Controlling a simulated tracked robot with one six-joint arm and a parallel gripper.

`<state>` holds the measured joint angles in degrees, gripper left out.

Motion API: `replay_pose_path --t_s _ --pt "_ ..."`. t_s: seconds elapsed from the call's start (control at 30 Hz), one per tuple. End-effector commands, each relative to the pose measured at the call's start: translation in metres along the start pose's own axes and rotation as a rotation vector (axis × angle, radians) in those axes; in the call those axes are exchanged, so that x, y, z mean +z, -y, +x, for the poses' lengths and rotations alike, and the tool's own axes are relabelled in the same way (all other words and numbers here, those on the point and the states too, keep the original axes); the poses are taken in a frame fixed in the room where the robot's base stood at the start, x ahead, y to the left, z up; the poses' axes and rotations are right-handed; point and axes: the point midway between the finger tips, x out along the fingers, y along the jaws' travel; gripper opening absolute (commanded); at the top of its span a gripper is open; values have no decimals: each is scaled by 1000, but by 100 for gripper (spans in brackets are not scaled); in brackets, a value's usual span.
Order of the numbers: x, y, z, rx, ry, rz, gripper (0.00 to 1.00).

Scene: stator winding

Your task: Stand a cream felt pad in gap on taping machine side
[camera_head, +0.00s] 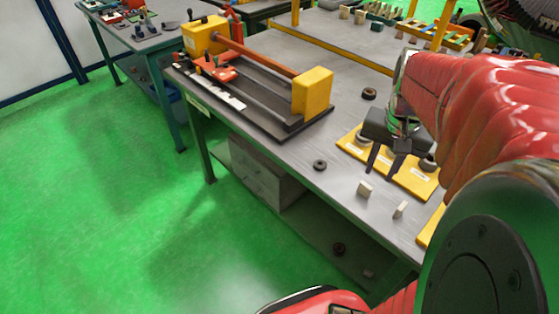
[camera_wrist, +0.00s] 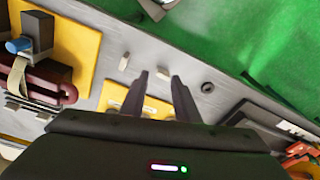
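Two small cream pads lie on the grey bench in the head view, a blocky one (camera_head: 365,188) and a narrower one (camera_head: 400,209). My gripper (camera_head: 383,171) is open and empty, above a yellow labelled board (camera_head: 352,141). Its two dark fingers (camera_wrist: 159,77) are apart in the wrist view. A fixture with a maroon coil (camera_wrist: 40,82), cream tape and a blue roll stands on another yellow plate; I cannot tell whether it is the taping machine.
A yellow-and-orange machine (camera_head: 312,92) on a dark base stands on the bench's left. Dark rings (camera_head: 320,165) (camera_head: 369,93) lie on the bench. Yellow rails (camera_head: 330,47) cross the back.

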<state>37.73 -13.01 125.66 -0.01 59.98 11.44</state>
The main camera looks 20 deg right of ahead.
Motion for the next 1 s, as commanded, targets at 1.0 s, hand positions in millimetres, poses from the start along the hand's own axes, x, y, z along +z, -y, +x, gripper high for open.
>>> replay_pose_path --t_s 1.0 --pt "173 139 -54 -240 -333 -829 28"
